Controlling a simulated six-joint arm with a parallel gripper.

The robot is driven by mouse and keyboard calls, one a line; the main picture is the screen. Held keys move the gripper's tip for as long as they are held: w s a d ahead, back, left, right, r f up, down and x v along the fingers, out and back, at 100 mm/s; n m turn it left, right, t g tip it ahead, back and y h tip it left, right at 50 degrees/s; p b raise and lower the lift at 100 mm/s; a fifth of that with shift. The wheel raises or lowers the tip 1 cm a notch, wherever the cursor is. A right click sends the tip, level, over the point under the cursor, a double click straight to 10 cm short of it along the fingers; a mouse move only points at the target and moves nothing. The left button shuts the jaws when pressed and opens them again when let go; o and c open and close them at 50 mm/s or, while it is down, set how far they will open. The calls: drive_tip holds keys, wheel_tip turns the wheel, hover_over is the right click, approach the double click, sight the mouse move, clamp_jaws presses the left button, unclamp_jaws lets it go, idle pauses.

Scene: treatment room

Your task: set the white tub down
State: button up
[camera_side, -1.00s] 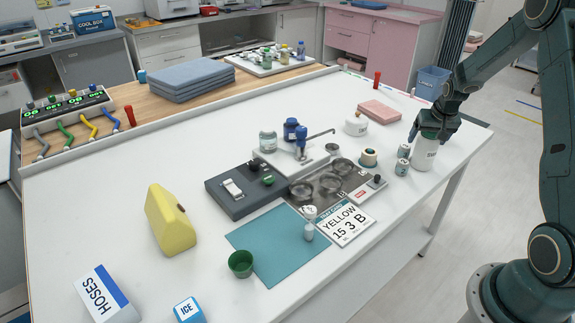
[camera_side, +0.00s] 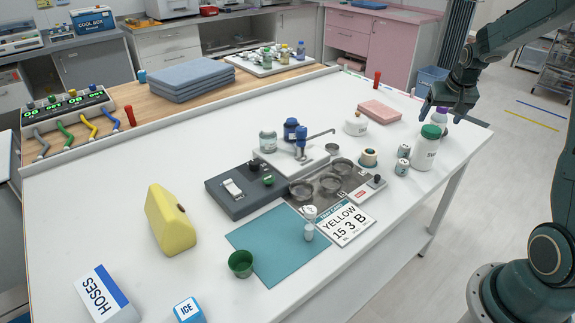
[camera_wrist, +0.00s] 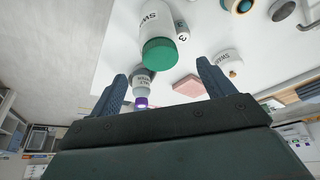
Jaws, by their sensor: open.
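The white tub (camera_side: 425,152) with a green lid and dark lettering stands upright on the white table near its right edge. In the wrist view the tub (camera_wrist: 155,28) shows its green lid towards me, in front of the fingers and apart from them. My gripper (camera_side: 442,110) is open and empty, above and behind the tub in the side view. In the wrist view the two fingers of my gripper (camera_wrist: 163,80) are spread with nothing between them at the tips.
A purple-capped bottle (camera_side: 439,116) stands close behind the tub, below my gripper. A pink block (camera_side: 380,111) and a rounded white container (camera_side: 356,124) lie further back. The table's right edge is close.

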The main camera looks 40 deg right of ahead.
drive_tip(key=shift+v, duration=0.9)
drive_tip(key=shift+a, duration=0.1)
drive_tip(key=s+a+r+n+t, duration=0.1)
drive_tip(key=s+a+r+n, duration=0.15)
drive_tip(key=a, duration=0.45)
drive_tip(key=s+a+r+n+y, duration=0.1)
drive_tip(key=a+r, duration=0.3)
drive_tip(key=a, duration=0.3)
drive_tip(key=s+a+r+n+t, duration=0.1)
drive_tip(key=a+r, duration=0.3)
drive_tip(key=a, duration=0.2)
drive_tip(key=s+a+n+y, duration=0.2)
drive_tip(key=s+a+n, duration=0.2)
drive_tip(key=s+a, duration=0.8)
drive_tip(key=shift+s, duration=0.7)
drive_tip(key=shift+n, duration=0.25)
